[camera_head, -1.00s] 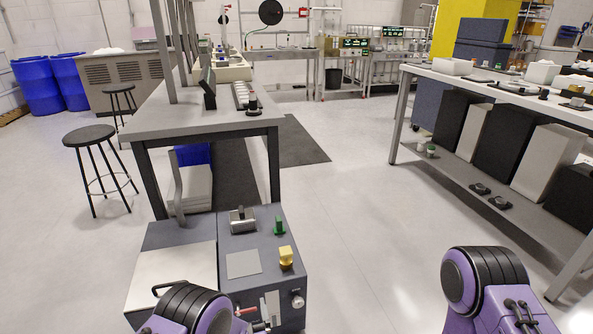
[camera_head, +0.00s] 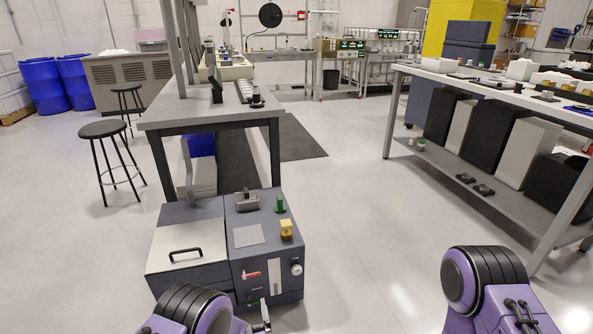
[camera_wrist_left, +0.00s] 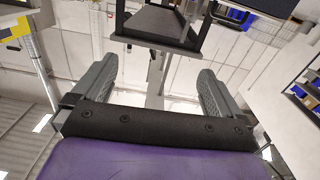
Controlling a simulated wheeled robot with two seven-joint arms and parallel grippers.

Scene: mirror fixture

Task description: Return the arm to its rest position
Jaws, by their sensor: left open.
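My left arm (camera_head: 190,312) comes in at the bottom of the head view. Its gripper (camera_head: 262,318) shows only partly at the bottom edge, in front of the grey machine. In the left wrist view the two dark fingers of my left gripper (camera_wrist_left: 157,78) stand wide apart with nothing between them. My right arm (camera_head: 490,290) shows at the lower right of the head view, and its gripper is out of sight.
The floor between is clear.

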